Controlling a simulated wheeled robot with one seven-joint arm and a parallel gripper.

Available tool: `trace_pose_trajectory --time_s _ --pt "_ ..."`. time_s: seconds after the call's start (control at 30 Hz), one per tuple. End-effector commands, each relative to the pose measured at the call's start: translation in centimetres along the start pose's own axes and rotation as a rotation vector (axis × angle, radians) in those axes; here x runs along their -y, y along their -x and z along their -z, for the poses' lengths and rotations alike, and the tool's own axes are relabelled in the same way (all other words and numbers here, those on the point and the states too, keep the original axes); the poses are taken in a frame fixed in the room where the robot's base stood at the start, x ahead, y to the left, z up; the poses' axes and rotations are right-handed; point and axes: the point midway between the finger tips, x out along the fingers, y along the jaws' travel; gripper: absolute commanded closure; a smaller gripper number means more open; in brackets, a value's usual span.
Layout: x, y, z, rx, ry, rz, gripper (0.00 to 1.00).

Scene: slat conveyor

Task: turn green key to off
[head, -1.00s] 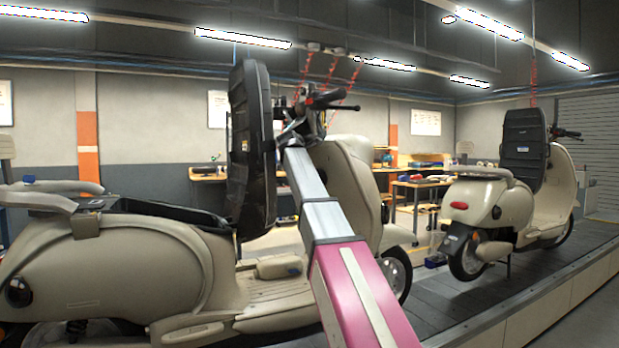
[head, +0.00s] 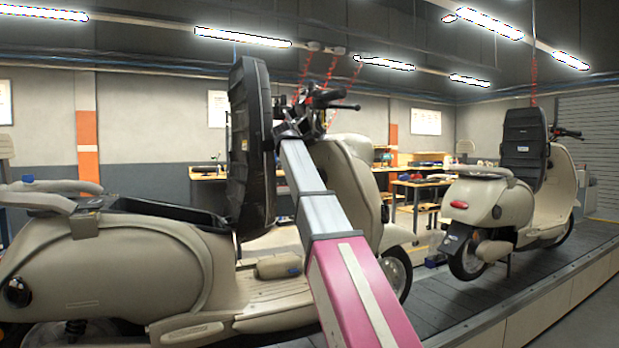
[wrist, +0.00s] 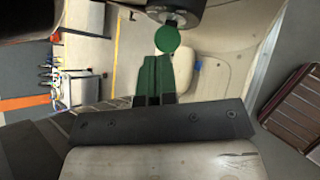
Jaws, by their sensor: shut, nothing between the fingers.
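The green key (wrist: 167,39) shows in the wrist view as a round green head at the dark lock housing (wrist: 176,14) near the top edge. My gripper (wrist: 155,58) has green fingers lying side by side, shut and empty, with their tips just below the key head in the picture. A small gap seems to show between tips and key; I cannot tell the depth. The key's turn position is not clear. In the head view my arm reaches up to the handlebar of the near cream scooter (head: 130,265); the key is not visible there.
The scooter's black seat (head: 250,150) stands raised, close left of my arm. The handlebar (head: 325,98) is above and beside the arm's end. A second scooter (head: 510,210) stands farther along the slat conveyor (head: 450,296). Workbenches (head: 420,183) are behind.

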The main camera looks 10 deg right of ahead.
Motion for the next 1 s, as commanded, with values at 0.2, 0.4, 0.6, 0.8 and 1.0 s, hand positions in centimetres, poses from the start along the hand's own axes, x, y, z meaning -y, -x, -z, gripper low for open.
trace_pose_trajectory --time_s 0.2,0.4,0.6,0.8,1.0 --pt "0.0 1.2 -0.2 0.002 0.000 -0.002 1.00" --pt "0.0 2.2 -0.2 0.001 0.000 -0.001 1.00" --pt "0.0 3.3 -0.3 0.001 0.000 -0.001 1.00" --pt "0.0 4.3 -0.4 0.002 0.000 -0.003 1.00" --pt "0.0 4.6 -0.5 0.001 0.000 -0.001 1.00"
